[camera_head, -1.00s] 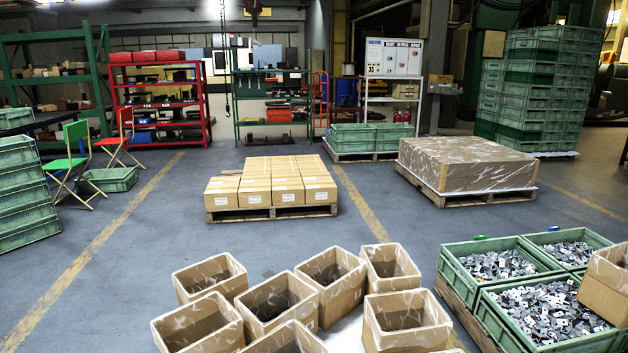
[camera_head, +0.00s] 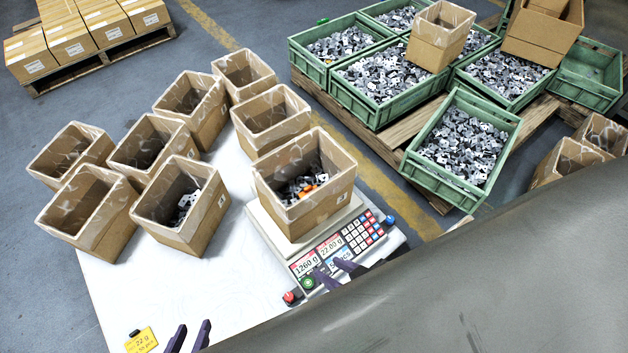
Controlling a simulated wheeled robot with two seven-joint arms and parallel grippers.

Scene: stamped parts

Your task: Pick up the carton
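An open cardboard carton (camera_head: 305,206) stands upright on a counting scale (camera_head: 340,243). Grey stamped parts and something orange lie in it. Several more open cartons stand on the white table; one (camera_head: 205,225) holds a few grey parts, and another (camera_head: 270,122) stands behind the scale. Which carton the task means cannot be told. My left gripper (camera_head: 189,338) is open and empty at the bottom edge, below the cartons. My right gripper (camera_head: 337,274) is open in front of the scale's keypad, apart from the carton on it.
Green crates (camera_head: 462,150) full of grey parts stand on a wooden pallet at the right, with cartons (camera_head: 441,37) on some. A yellow tag (camera_head: 141,341) lies at the table's front left. The white table (camera_head: 150,290) is bare there. A large grey surface covers the lower right.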

